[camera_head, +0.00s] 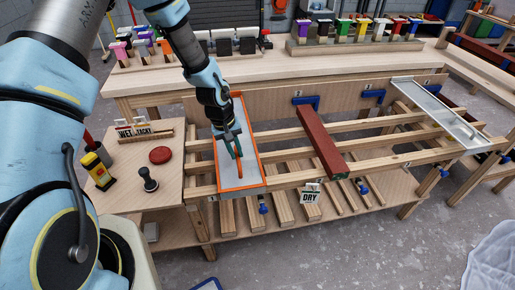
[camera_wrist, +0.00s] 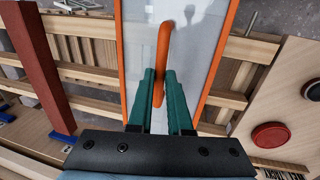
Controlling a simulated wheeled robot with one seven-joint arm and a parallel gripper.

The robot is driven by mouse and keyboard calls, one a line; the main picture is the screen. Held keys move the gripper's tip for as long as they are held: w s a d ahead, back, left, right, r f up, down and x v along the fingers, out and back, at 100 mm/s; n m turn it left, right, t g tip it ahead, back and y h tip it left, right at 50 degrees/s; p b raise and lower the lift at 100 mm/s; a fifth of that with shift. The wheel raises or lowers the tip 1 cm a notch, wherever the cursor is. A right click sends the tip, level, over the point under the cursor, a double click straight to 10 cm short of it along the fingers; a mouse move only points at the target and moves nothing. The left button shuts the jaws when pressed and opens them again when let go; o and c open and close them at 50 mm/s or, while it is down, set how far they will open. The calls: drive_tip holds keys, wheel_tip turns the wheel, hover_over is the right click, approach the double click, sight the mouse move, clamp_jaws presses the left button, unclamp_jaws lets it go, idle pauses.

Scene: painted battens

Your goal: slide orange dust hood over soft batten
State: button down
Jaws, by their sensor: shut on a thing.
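The orange dust hood (camera_head: 223,178) is a pale, clear-looking panel with an orange rim. It lies across the left end of the rack rails. In the wrist view the hood (camera_wrist: 208,62) runs up the middle, with an orange bar handle (camera_wrist: 164,50). My gripper (camera_head: 236,150) is over the hood, its green fingers (camera_wrist: 160,88) shut on the handle. A dark red batten (camera_head: 322,142) lies across the rails, to the right of the hood and apart from it; it also shows at left in the wrist view (camera_wrist: 38,70). I cannot tell whether anything lies under the hood.
A DRY card (camera_head: 311,194) hangs at the front rail below the red batten. A grey metal-framed panel (camera_head: 436,112) covers the right end. The left side table holds WET and TACKY cards (camera_head: 135,129), a red disc (camera_head: 160,155) and a black-knobbed stamp (camera_head: 148,178). Rails between hood and batten are clear.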

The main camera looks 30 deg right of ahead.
sight(224, 166)
drive_tip(key=shift+w+a, duration=0.3)
drive_tip(key=shift+a, duration=0.35)
drive_tip(key=shift+w+a, duration=0.25)
drive_tip(key=shift+a, duration=0.45)
drive_tip(key=shift+w+a, duration=0.3)
drive_tip(key=shift+a, duration=0.35)
drive_tip(key=c, duration=0.8)
unclamp_jaws()
drive_tip(key=shift+c, duration=0.2)
drive_tip(key=shift+r, duration=0.1)
wheel_tip(224, 166, up, 10)
drive_tip(key=a+b, duration=0.2)
drive_tip(key=shift+w+r, duration=0.25)
drive_tip(key=shift+w, duration=0.1)
